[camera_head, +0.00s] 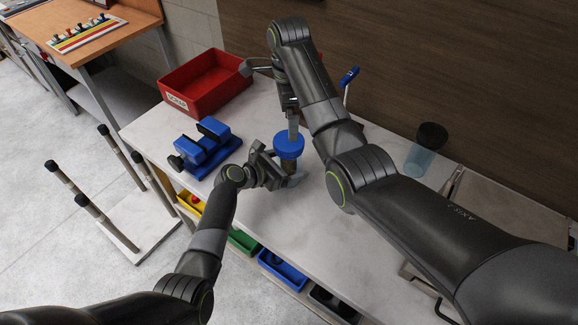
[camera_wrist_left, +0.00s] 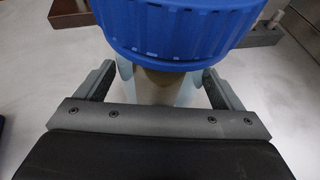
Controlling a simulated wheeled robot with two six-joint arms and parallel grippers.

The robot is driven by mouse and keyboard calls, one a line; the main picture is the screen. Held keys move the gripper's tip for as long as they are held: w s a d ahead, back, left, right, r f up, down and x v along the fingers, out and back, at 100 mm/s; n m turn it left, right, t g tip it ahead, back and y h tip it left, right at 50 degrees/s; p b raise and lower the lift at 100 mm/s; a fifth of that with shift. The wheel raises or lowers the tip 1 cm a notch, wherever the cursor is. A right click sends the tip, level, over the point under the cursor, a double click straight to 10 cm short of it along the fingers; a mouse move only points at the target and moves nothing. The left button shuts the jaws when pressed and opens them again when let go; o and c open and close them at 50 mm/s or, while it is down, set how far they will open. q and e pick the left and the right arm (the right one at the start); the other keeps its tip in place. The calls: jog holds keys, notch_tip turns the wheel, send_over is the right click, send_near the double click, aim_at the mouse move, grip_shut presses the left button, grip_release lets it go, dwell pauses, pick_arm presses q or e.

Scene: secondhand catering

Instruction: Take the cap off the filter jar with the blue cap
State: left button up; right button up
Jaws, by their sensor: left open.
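The filter jar with the blue cap (camera_head: 289,146) stands on the white bench, with its brownish contents and clear wall just showing below the cap. In the left wrist view the ribbed blue cap (camera_wrist_left: 180,25) is at the top, and the jar body (camera_wrist_left: 158,88) lies between the fingers. My left gripper (camera_head: 279,166) is open around the jar body, below the cap; contact is not clear. My right gripper (camera_head: 288,122) is above and behind the cap, with a grey finger pointing down close to it. Its arm hides part of it, so its opening is unclear.
A blue clamp-like fixture (camera_head: 207,148) and a red bin (camera_head: 207,82) are on the bench at left. A jar with a black cap (camera_head: 431,136) stands at right. A blue-handled tool (camera_head: 349,77) is at the back. Coloured bins (camera_head: 283,268) sit below the front edge.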

jog(key=shift+a, duration=0.1)
pick_arm(q)
jog(key=c, duration=1.9)
grip_shut()
pick_arm(e)
jog(key=m, duration=0.4)
jog(key=shift+m, duration=0.3)
jog(key=m, duration=0.4)
jog(key=shift+f, duration=4)
